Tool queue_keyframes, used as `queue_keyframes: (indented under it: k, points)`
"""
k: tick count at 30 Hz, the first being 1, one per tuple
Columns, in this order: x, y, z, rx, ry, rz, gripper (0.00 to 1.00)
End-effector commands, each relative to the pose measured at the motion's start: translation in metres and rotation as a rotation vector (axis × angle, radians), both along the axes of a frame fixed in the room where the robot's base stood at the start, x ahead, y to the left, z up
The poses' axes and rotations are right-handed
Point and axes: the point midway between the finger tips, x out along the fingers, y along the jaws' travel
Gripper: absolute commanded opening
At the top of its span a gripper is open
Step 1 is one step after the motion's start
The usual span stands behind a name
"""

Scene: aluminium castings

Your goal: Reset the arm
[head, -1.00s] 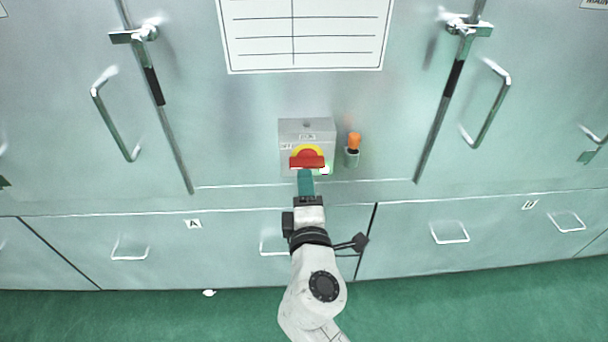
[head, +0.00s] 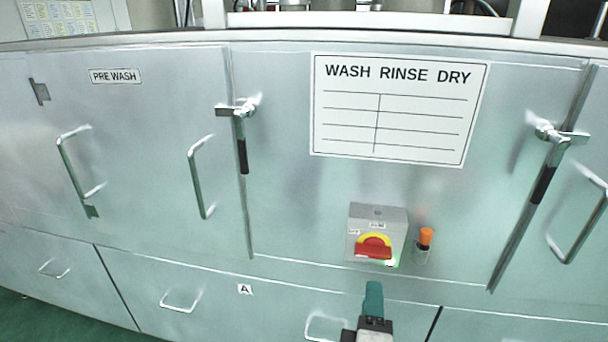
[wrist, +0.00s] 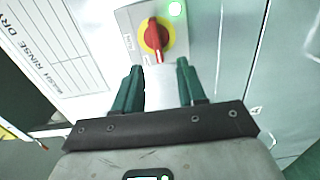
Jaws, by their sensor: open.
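My gripper (head: 373,300) is at the bottom of the head view, just below a grey switch box. In the wrist view its two green fingers (wrist: 161,88) are apart with nothing between them. The switch box (head: 361,214) carries a red rotary handle (head: 373,251) on a yellow disc, and a lit green lamp (head: 392,262) at its lower right. In the wrist view the red handle (wrist: 156,36) lies beyond the fingertips, apart from them. Most of my arm is outside the head view.
The box is on a metal cabinet front under a "WASH RINSE DRY" sign (head: 400,108). An orange-topped item in a holder (head: 425,238) is right of the box. Door handles (head: 200,178) and latch levers (head: 242,140) stick out on both sides. Drawer pulls (head: 180,302) are below.

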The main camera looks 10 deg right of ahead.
Motion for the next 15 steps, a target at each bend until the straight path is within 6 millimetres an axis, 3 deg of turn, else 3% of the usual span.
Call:
queue_keyframes:
  k: [5,8,12,15]
  points:
    - [-0.026,-0.06,-0.04,0.238,0.103,-0.161,0.4]
    - [-0.058,-0.103,-0.082,0.462,0.208,-0.313,0.4]
    - [-0.122,-0.14,-0.144,0.787,0.383,-0.535,0.4]
    - [-0.172,-0.146,-0.179,0.995,0.518,-0.679,0.4]
